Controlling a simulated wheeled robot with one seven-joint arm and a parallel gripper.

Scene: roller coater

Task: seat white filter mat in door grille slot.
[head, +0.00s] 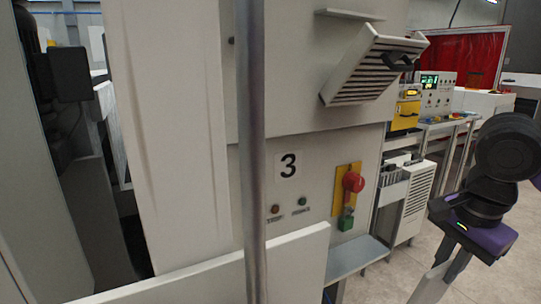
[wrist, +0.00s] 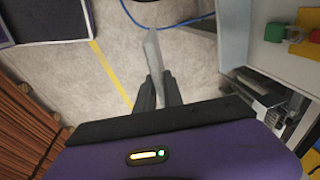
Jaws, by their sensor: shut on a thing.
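The white filter mat (wrist: 153,52) is a thin pale sheet, seen nearly edge-on in the wrist view. My gripper (wrist: 158,88) is shut on its near end, and the mat points away from the fingers over open floor. In the head view my gripper (head: 455,268) is at the lower right, with the mat (head: 428,288) hanging below it and cut off by the frame's edge. The door grille (head: 372,72) is a pale slatted panel with a black handle, tilted out from the machine's upper front. It is up and left of my gripper, well apart. The slot's inside is hidden.
A metal post (head: 251,150) stands in front of the machine. Benches with equipment (head: 437,95) stand behind. A blue cable (wrist: 165,24) lies on the floor.

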